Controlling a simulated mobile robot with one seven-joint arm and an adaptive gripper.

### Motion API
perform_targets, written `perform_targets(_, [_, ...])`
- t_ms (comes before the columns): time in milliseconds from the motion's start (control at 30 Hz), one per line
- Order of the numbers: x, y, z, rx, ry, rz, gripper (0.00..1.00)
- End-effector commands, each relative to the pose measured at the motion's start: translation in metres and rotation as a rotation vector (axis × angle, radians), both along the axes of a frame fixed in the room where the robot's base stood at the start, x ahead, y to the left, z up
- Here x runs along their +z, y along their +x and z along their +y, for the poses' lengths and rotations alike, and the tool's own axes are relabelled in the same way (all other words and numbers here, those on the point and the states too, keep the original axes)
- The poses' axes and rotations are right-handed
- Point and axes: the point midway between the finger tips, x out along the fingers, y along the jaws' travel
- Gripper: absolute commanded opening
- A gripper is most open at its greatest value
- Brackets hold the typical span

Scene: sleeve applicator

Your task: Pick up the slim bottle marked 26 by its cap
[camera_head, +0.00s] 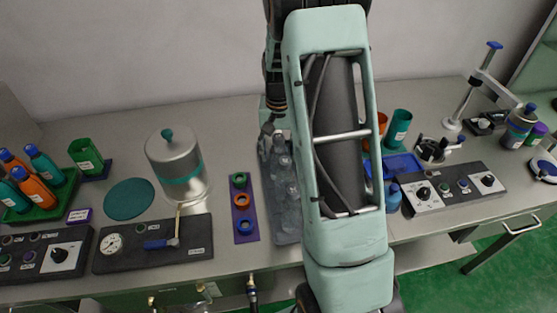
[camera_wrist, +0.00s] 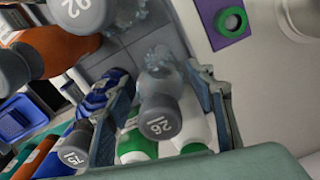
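The slim bottle marked 26 (camera_wrist: 160,118) shows in the wrist view with its grey cap towards the camera; its see-through body runs away behind the cap. My gripper (camera_wrist: 167,84) is open, with one finger on each side of this bottle. The cap lies between the fingers, and I cannot tell whether either finger touches it. In the head view, bottles stand in a grey see-through tray (camera_head: 287,226); their marks are too small to read. My arm hides part of that area.
A grey-capped bottle marked 15 (camera_wrist: 75,147) and an orange bottle (camera_wrist: 58,48) are close by in the wrist view. A purple strip with rings (camera_head: 243,211) lies left of the tray. A metal canister (camera_head: 172,155) stands farther left, and a control panel (camera_head: 450,190) lies right.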

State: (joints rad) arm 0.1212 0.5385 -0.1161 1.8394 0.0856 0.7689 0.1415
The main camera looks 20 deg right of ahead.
Motion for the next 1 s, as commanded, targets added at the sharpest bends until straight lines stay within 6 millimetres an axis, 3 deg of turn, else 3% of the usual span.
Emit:
perform_targets(33, [0.0,0.0,0.0,0.0,0.0,0.0,0.42])
perform_targets(400, [0.001,0.001,0.0,0.0,-0.001,-0.002,0.04])
perform_targets(667, [0.006,0.001,0.0,0.0,-0.001,-0.004,0.03])
perform_targets(1000, [0.068,0.002,0.0,0.001,-0.002,-0.007,0.03])
